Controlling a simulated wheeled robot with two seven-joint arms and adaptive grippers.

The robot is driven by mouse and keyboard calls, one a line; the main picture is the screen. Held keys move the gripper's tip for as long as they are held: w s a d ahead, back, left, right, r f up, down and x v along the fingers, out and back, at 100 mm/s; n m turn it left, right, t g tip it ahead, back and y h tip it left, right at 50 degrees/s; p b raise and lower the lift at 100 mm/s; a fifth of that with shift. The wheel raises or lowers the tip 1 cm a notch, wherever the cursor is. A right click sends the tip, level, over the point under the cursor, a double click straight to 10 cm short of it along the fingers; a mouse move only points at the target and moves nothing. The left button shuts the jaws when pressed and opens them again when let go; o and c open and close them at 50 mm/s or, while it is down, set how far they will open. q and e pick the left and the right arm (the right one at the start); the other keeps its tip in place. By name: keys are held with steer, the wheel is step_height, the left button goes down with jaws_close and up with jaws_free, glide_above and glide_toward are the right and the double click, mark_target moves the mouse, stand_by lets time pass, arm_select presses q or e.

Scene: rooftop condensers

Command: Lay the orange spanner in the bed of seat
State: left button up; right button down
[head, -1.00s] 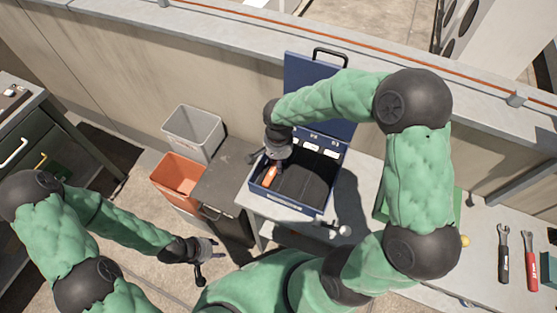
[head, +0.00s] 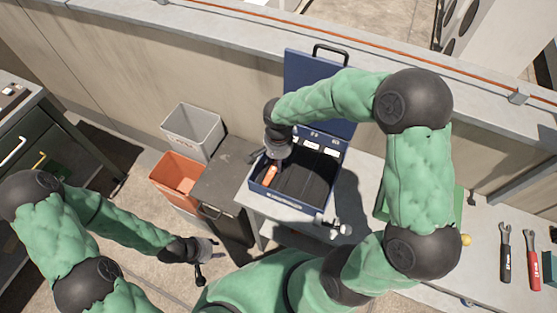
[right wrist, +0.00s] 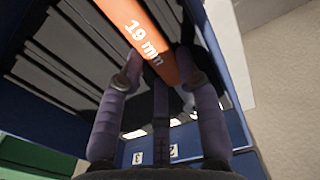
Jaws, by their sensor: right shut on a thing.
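The orange spanner (head: 270,175), marked "19 mm" in the right wrist view (right wrist: 140,30), is over the left part of the open blue case (head: 290,203). My right gripper (right wrist: 160,68) is shut on it, one finger on each side. Dark slotted beds (head: 301,178) fill the case, with white number labels along its back; a "2" label (right wrist: 173,151) shows in the wrist view. Which bed is seat 1, 2 or 3 under the spanner, and whether it touches the bed, I cannot tell. My left gripper (head: 208,262) is empty and open, low at the left.
The case lid (head: 300,70) stands open at the back. A grey bin (head: 193,130) and an orange bin (head: 172,185) stand left of it. A black-handled spanner (head: 505,255) and a red one (head: 533,260) lie at the right. A parapet wall runs behind.

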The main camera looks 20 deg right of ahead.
steer(key=c, duration=0.8)
jaws_free()
steer(key=shift+f, duration=0.1)
steer(key=shift+w+r, duration=0.15)
steer(key=shift+r, duration=0.4)
steer(key=r, duration=1.1)
steer(key=shift+s, duration=0.2)
